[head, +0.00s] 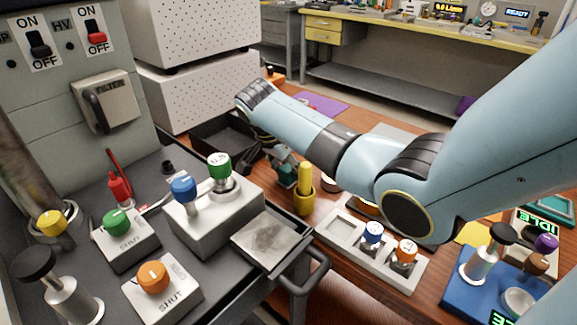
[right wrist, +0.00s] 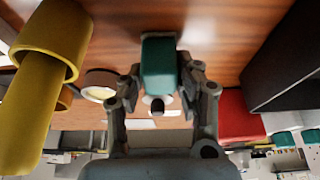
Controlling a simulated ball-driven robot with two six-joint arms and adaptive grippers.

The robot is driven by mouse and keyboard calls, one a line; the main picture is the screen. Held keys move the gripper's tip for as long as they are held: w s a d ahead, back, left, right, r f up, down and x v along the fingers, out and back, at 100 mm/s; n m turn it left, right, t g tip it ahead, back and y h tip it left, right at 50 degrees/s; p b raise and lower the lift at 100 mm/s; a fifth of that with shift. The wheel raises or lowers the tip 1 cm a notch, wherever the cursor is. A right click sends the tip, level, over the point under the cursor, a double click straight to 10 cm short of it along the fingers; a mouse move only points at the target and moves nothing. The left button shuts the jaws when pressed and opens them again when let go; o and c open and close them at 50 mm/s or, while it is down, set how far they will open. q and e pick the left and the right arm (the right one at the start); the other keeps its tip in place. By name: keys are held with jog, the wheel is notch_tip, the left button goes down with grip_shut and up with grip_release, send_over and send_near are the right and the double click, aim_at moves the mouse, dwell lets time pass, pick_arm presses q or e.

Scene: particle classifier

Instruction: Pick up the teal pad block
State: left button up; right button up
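The teal pad block (right wrist: 158,65) stands in the middle of the right wrist view, between the two fingers of my right gripper (right wrist: 160,80). A pale, dark-tipped stub shows on its near side. The fingers are close to its sides; I cannot tell whether both touch it. In the head view my right gripper (head: 276,150) points down at the wooden table, partly hidden by my arm, with the teal pad block (head: 287,176) low beside it. My left gripper is not in view.
A yellow cup with a yellow rod (head: 304,193) stands close to the gripper and shows large in the wrist view (right wrist: 38,90). A dark tray (head: 222,140) lies behind. A grey rack (head: 371,248) with blue and orange knobs is nearer. A red block (right wrist: 240,117) is at right.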

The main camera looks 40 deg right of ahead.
grip_shut()
jog(key=shift+r, duration=0.5)
jog(key=r, duration=0.2)
jog(key=s+r+p, duration=0.1)
jog(key=r, duration=0.1)
jog(key=shift+d, duration=0.2)
jog(key=s+d+r+p, duration=0.2)
jog(key=s+r, duration=0.4)
jog(key=s, duration=0.4)
jog(key=shift+s+d, duration=0.15)
jog(key=shift+s, duration=0.05)
grip_release()
jog(key=c, duration=0.4)
